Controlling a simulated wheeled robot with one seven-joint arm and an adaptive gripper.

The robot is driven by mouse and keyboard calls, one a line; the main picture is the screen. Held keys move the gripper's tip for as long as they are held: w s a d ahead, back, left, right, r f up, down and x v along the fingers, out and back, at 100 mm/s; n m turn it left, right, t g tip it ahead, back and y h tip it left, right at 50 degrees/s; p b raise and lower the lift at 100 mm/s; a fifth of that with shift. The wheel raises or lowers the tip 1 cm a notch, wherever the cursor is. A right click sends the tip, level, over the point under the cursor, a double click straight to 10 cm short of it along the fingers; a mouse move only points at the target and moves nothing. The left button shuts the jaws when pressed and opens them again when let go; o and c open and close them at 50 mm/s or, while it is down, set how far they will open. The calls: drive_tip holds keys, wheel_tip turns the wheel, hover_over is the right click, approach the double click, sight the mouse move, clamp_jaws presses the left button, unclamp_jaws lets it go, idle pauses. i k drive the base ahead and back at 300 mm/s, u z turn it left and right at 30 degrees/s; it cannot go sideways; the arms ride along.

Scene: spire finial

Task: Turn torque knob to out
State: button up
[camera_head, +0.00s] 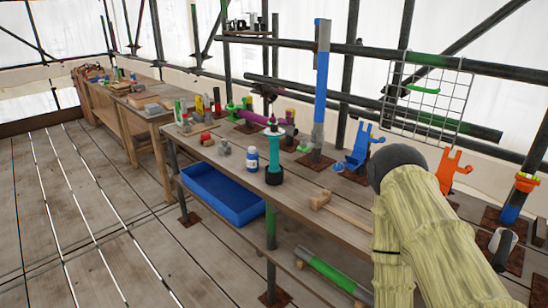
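I cannot tell for sure which thing is the torque knob. A teal and black upright tool (273,158) with a pinkish top stands on the near part of the wooden workbench (330,225); it may carry a knob, but the detail is too small to read. My arm, in a pale yellow ribbed cover with a dark rounded end, fills the lower right, in front of the bench's right part. My gripper and its fingertips do not show.
A blue bin (222,195) is under the bench's left part. A white bottle (252,160) stands beside the teal tool. A tall blue and grey post (321,90), a blue holder (360,148), an orange holder (452,172) and a wire grid (428,98) are behind. The plank floor (90,220) at left is clear.

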sight(273, 127)
drive_tip(key=k, duration=0.65)
drive_tip(key=u, duration=0.6)
drive_tip(key=i, duration=1.2)
drive_tip(key=z, duration=0.25)
